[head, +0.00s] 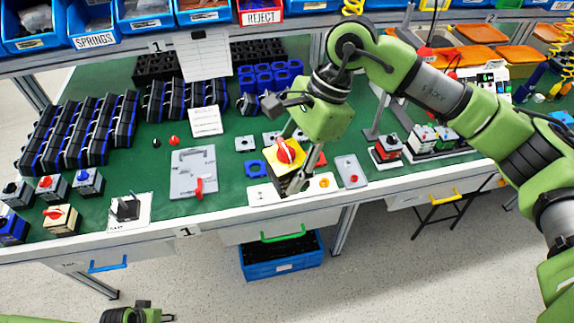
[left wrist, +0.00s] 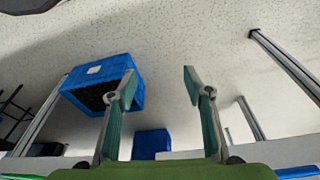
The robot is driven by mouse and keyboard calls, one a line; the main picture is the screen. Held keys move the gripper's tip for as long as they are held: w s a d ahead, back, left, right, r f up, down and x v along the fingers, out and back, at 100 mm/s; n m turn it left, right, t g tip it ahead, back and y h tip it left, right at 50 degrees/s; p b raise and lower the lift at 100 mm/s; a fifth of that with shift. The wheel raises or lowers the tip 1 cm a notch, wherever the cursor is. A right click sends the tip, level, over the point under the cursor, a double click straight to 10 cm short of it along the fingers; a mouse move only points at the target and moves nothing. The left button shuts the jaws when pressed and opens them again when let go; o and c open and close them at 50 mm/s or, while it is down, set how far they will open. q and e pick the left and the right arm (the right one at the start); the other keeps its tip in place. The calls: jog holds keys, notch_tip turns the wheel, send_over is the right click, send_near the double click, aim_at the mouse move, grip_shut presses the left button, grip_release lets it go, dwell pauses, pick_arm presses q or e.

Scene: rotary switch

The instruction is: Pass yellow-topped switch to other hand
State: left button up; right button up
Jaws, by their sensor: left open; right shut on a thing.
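The yellow-topped switch (head: 285,154) has a yellow plate with a red knob over a dark body. In the head view it is at the front middle of the green workbench (head: 225,180), above a white plate near the front edge. My right gripper (head: 290,172) comes from above and is shut on the switch; its fingers partly hide it. My left gripper (head: 140,316) is at the lower left of the head view, in front of the bench and far from the switch. In the left wrist view its two fingers (left wrist: 158,85) are spread with nothing between them.
Several other switches, one with a cream top and red knob (head: 60,217), stand at the bench's left front. A grey panel with a red handle (head: 193,172) lies left of the yellow-topped switch. A blue crate (head: 282,266) is under the bench. The floor in front is clear.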

pick_arm(q)
jog(key=s+d+f+m, duration=0.1)
jog(key=s+d+f, duration=0.5)
jog(key=s+d, duration=0.2)
jog(key=s+d+f+m+g, duration=0.1)
jog(key=s+d+f+m, duration=0.1)
jog(key=s+d+f, duration=0.3)
jog(key=s+d, duration=0.4)
jog(key=s, duration=0.1)
jog(key=shift+s+f+g, duration=0.3)
jog(key=shift+s+f, duration=0.05)
